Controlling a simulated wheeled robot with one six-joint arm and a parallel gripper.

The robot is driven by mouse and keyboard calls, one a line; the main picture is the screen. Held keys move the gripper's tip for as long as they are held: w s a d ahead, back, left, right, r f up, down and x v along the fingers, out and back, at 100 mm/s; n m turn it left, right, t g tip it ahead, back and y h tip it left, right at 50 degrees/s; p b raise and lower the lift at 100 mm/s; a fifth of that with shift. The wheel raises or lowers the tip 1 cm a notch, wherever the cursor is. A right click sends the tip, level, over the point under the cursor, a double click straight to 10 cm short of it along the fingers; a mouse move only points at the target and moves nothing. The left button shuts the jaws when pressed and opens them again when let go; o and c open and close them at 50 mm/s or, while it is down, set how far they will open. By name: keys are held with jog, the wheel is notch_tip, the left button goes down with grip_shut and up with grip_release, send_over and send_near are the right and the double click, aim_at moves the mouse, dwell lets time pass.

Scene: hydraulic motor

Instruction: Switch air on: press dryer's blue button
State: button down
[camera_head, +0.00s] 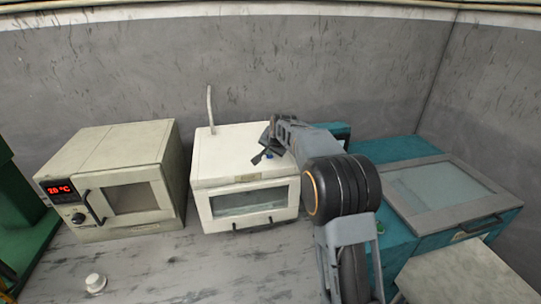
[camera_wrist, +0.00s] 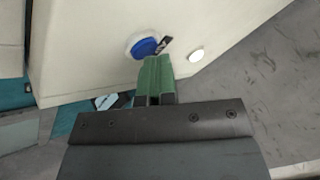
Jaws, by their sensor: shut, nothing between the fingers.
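The dryer (camera_head: 222,160) is a cream box with a front window and a handle, in the middle of the head view. Its blue round button (camera_wrist: 145,47) sits in a pale ring on the cream panel in the wrist view. In the head view a bit of blue (camera_head: 269,156) shows on the dryer's top, beside my fingertips. My gripper (camera_head: 259,157) is shut and empty over the top's right part. In the wrist view the green fingers (camera_wrist: 156,72) end just below and right of the button. I cannot tell whether they touch it. A small dark label lies beside the button.
A white round button (camera_wrist: 196,55) is right of the blue one. A cream oven (camera_head: 110,180) with a red display stands left. A teal cabinet (camera_head: 400,232) with a grey-framed lid stands right. A small white knob (camera_head: 96,283) lies on the otherwise clear front-left surface.

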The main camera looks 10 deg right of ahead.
jog(key=shift+r, duration=0.3)
jog(key=shift+r+p, duration=0.15)
jog(key=shift+p, duration=0.15)
notch_tip(320, 180, up, 6)
jog(key=p, duration=0.4)
dwell(0.4)
